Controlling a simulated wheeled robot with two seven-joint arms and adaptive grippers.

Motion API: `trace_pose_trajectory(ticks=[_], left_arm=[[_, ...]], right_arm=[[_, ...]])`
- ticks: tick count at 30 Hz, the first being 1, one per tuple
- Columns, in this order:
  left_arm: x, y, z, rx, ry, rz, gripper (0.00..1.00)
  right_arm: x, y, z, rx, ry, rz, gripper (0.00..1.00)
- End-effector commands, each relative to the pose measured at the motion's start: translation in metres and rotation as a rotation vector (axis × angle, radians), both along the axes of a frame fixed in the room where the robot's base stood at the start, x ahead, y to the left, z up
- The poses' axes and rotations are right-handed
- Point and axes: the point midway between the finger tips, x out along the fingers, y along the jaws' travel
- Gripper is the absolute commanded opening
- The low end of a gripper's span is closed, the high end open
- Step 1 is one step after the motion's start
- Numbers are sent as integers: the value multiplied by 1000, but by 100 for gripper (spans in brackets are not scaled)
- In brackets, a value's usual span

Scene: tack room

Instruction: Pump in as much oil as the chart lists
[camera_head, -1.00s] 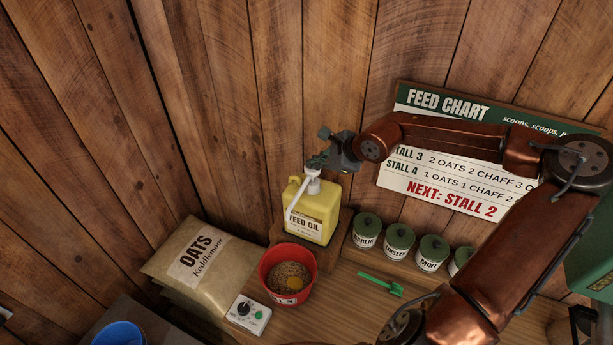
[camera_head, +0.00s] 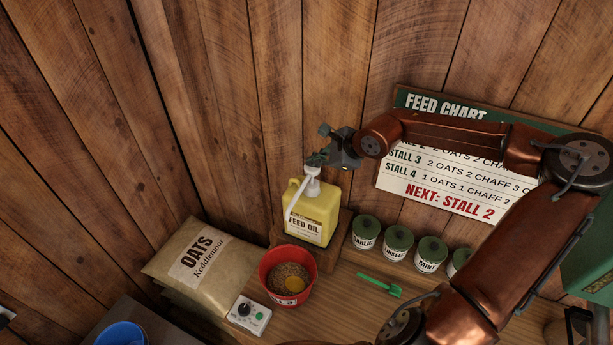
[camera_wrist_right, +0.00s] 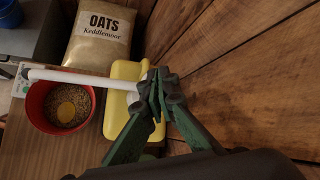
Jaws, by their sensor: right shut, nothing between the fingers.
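A yellow feed oil jug (camera_head: 313,214) with a white pump and long spout (camera_head: 296,198) stands on a wooden block against the wall. The spout reaches over a red bucket (camera_head: 266,266) of grain with a yellow oil patch on top. My right gripper (camera_head: 316,160) is shut and empty, right at the top of the pump; in the right wrist view its fingertips (camera_wrist_right: 157,82) cover the pump head. I cannot tell whether they touch it. The feed chart (camera_head: 440,188) on the wall reads "NEXT: STALL 2"; my right arm hides part of its rows. My left gripper is out of view.
An oats sack (camera_head: 200,262) lies left of the bucket. A small box with a dial and green button (camera_head: 249,314) sits in front. A blue container (camera_head: 121,334) is at lower left.

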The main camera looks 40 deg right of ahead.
Motion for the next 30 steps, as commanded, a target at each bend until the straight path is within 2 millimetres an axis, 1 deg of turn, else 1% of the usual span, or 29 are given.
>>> trace_pose_trajectory(ticks=[1,9,13,30], left_arm=[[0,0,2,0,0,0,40],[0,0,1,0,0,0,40],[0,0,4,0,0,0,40],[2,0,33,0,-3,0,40]], right_arm=[[0,0,3,0,-1,-1,0],[0,0,3,0,-2,1,0],[1,0,7,0,-3,1,0],[1,0,60,-1,-4,1,0]])
